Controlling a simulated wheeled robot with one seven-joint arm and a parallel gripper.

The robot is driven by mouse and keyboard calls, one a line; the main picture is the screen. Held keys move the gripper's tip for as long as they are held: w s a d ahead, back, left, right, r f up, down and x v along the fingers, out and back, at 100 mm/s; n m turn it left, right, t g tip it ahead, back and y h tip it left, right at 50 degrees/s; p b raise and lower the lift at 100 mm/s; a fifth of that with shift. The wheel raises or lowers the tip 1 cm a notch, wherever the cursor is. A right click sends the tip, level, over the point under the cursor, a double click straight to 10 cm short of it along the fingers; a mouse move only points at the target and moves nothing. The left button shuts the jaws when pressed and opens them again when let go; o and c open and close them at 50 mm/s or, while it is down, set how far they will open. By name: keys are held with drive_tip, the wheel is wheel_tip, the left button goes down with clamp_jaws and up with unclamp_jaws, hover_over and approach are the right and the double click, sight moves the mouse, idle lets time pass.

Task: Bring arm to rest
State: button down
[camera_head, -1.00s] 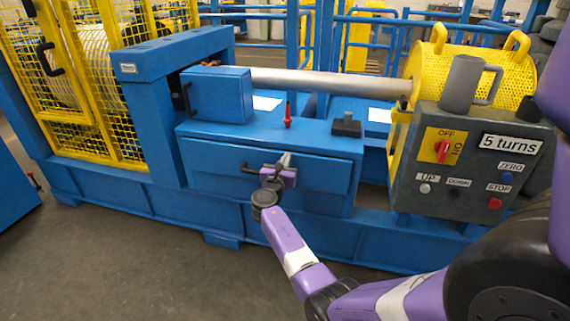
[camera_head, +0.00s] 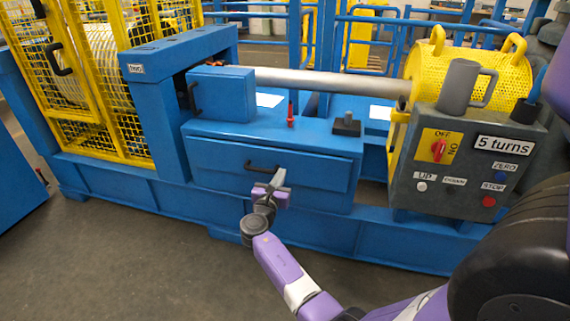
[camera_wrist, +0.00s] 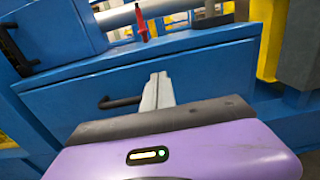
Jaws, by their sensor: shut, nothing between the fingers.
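My purple and grey arm (camera_head: 285,270) reaches in from the lower right in the head view. My gripper (camera_head: 275,179) is at its end, in front of the blue drawer (camera_head: 320,173), just right of the drawer's black handle. In the wrist view my gripper (camera_wrist: 157,88) has its grey fingers together with nothing between them. The black handle (camera_wrist: 120,102) is to the left of the fingers, apart from them. The drawer front (camera_wrist: 80,92) looks closed.
A grey control box (camera_head: 460,165) with a red switch and buttons stands right, with a grey mug (camera_head: 459,87) on top. A red-handled tool (camera_head: 291,118) and a dark block (camera_head: 347,125) are on the blue bench. Yellow mesh doors (camera_head: 100,90) stand left. The floor (camera_head: 120,260) is clear.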

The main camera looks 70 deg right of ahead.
drive_tip(key=shift+s+a, duration=0.1)
drive_tip(key=shift+a, duration=1.4)
